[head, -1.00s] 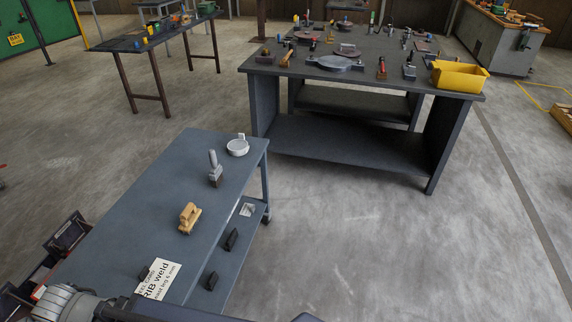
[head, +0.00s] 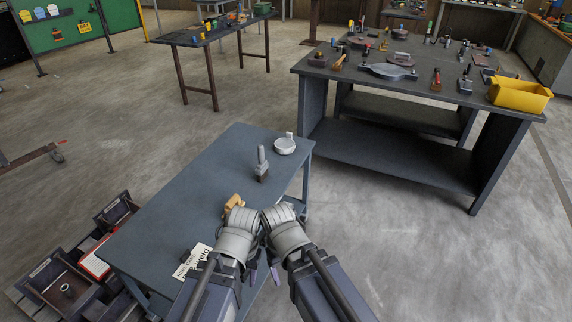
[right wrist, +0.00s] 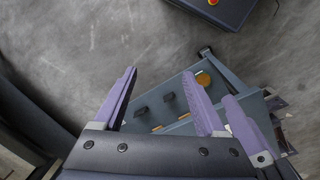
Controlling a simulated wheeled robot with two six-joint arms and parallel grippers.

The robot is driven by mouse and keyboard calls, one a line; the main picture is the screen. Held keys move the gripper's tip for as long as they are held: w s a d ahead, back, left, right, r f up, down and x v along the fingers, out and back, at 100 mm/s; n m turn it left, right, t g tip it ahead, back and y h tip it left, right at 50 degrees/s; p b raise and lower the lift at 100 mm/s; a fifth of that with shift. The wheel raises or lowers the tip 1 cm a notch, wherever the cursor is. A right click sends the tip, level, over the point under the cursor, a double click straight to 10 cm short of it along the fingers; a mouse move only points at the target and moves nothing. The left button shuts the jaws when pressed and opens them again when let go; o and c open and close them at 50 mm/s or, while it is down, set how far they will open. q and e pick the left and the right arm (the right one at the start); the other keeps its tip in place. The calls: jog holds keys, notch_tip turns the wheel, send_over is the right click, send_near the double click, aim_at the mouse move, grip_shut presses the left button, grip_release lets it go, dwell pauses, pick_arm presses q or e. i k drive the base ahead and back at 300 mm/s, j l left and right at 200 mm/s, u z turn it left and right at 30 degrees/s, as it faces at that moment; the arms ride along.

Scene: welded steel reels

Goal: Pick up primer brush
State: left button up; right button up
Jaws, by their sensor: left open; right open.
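On the blue-grey cart (head: 185,195) in the head view stands a tool with an upright grey handle and a dark block base (head: 262,165). A tan wooden-handled piece (head: 233,203) lies nearer, partly hidden by my arms. I cannot tell for sure which one is the primer brush. My left gripper (head: 263,276) is low over the cart's near right edge, its purple fingers partly hidden by the arms. My right gripper (right wrist: 160,73) is open and empty in the right wrist view, with the floor and cart beyond its fingers.
A white bowl (head: 285,146) stands at the cart's far corner, and a printed label (head: 192,262) lies near its front. Dark bins (head: 62,285) are left of the cart. A large workbench (head: 330,78) with tools and a yellow bin (head: 519,95) stands behind right.

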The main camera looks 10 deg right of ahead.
aim_at(261, 170)
jog(key=i+l+u, duration=0.2)
jog(key=l, duration=0.15)
jog(key=i+l+u, duration=0.1)
jog(key=l+u, duration=0.35)
jog(key=l, duration=0.25)
jog(key=i+l+u, duration=0.2)
jog(key=i+l, duration=0.15)
jog(key=i, duration=0.3)
